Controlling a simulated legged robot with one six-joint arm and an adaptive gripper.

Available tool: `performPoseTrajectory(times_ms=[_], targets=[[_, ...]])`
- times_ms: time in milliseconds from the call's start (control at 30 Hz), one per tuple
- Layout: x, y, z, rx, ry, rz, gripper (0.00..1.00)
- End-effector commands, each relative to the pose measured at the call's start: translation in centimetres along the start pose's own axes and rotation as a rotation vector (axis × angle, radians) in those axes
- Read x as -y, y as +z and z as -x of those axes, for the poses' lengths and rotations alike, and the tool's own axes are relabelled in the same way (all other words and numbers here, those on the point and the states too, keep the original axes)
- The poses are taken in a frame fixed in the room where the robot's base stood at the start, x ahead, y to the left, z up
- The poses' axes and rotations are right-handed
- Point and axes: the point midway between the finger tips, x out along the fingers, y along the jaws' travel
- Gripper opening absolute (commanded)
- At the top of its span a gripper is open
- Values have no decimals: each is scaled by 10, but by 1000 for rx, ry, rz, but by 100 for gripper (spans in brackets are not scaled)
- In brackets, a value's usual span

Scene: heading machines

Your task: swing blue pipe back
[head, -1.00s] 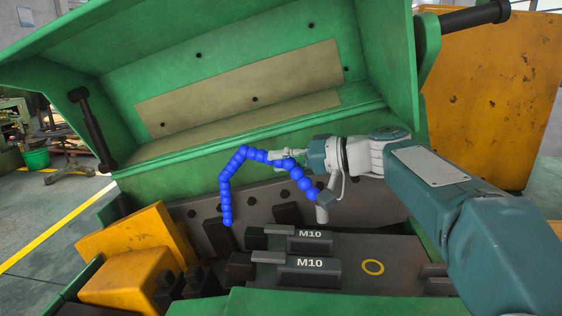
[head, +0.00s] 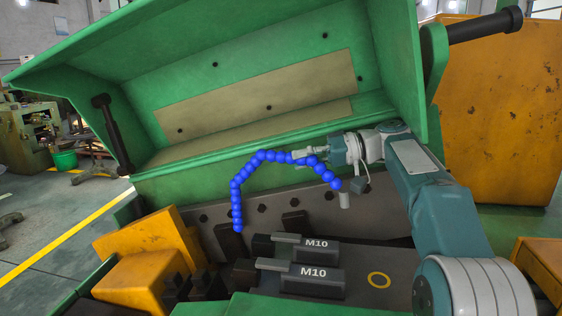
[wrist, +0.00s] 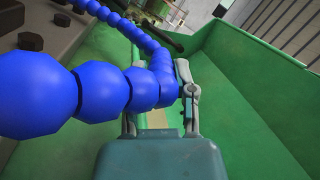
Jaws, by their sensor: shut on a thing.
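The blue segmented pipe (head: 240,180) arches over the machine bed in the head view. Its right end meets a grey stub (head: 345,200), and its free end hangs down at the left, above the dark blocks. My gripper (head: 308,155) is shut on the pipe right of the arch's top. In the wrist view the pipe (wrist: 100,95) runs from large at the left to small at the upper middle, passing between the fingers of my gripper (wrist: 160,100). Part of the gripped section is hidden by the fingers in the head view.
The green hood (head: 290,65) stands open behind the pipe. Two dark M10 blocks (head: 312,279) sit on the bed below, with a yellow ring mark (head: 379,280) at their right. Yellow blocks (head: 150,250) stand at the left, and a yellow cabinet (head: 500,110) is behind at the right.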

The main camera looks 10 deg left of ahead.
Motion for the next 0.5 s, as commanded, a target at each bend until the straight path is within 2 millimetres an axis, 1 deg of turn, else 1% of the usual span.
performPoseTrajectory(times_ms=[33,133,400,433,467,500], targets=[[-6,1,1,6,2,-10,0],[-8,1,4,8,1,-10,0],[-8,2,4,10,1,-12,0],[-8,2,4,10,1,-12,47],[-8,2,4,10,1,-12,61],[-8,2,5,9,1,-11,68]])
